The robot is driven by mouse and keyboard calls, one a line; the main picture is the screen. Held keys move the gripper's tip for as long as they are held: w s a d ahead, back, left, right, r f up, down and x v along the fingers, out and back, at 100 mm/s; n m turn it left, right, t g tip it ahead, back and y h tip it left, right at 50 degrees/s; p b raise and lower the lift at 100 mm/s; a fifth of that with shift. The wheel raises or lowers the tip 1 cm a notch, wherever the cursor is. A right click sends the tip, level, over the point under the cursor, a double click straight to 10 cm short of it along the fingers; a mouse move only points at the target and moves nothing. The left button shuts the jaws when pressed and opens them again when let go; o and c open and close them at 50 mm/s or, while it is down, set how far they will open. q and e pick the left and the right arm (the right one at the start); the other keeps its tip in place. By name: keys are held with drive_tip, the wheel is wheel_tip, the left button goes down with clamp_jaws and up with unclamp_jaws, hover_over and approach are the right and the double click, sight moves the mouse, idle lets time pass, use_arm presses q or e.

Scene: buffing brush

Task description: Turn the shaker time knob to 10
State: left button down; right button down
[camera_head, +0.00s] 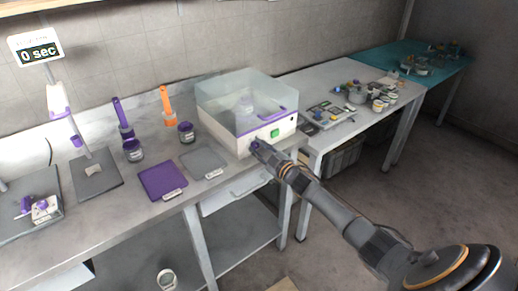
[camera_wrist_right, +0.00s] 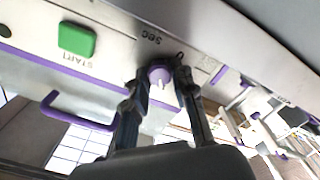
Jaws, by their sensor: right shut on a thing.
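The shaker (camera_head: 239,143) is a white box with a clear cover and a purple handle, standing on the bench. Its time knob (camera_wrist_right: 160,75) is a small purple dial on the front panel, seen upside down in the right wrist view near the printed "SEC" and "0". My right gripper (camera_head: 257,146) is at the lower left of the shaker's front. In the wrist view its fingers (camera_wrist_right: 163,80) are shut on the knob, one on each side. The knob's exact pointer angle is unclear. A sign (camera_head: 38,52) reads "0 sec". My left gripper is out of view.
A green START button (camera_wrist_right: 77,39) is beside the knob on the panel; it also shows in the head view (camera_head: 275,133). Purple (camera_head: 162,181) and grey (camera_head: 203,161) mats lie left of the shaker.

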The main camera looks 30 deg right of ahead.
drive_tip(key=c, duration=1.1)
unclamp_jaws()
drive_tip(key=s+d, duration=0.1)
drive_tip(key=s, duration=1.1)
drive_tip(key=shift+f, duration=0.1)
drive_tip(key=s+a+f+m+g+h, duration=0.1)
drive_tip(key=s+a+f+m+g, duration=0.15)
drive_tip(key=s+f, duration=0.65)
drive_tip(key=s+a+f+m+g+h, duration=0.1)
drive_tip(key=s+f+g, duration=0.2)
drive_tip(key=f, duration=1.1)
drive_tip(key=s+a+f+m+g+h, duration=0.1)
drive_tip(key=s+f+m+g, duration=0.15)
drive_tip(key=s+f, duration=0.7)
drive_tip(key=s+a+f+g, duration=0.3)
drive_tip(key=s+a+f, duration=0.2)
drive_tip(key=s, duration=0.4)
drive_tip(key=s+a+f+g+y, duration=0.1)
drive_tip(key=s+a+f+g, duration=0.2)
drive_tip(key=s+a+f, duration=0.2)
drive_tip(key=s+a+f+m+g, duration=0.1)
drive_tip(key=s+a+f+g, duration=0.2)
drive_tip(key=s, duration=1.1)
wheel_tip(320, 180, down, 5)
drive_tip(key=a, duration=0.2)
drive_tip(key=shift+a+y, duration=0.35)
drive_tip(key=shift+y, duration=0.05)
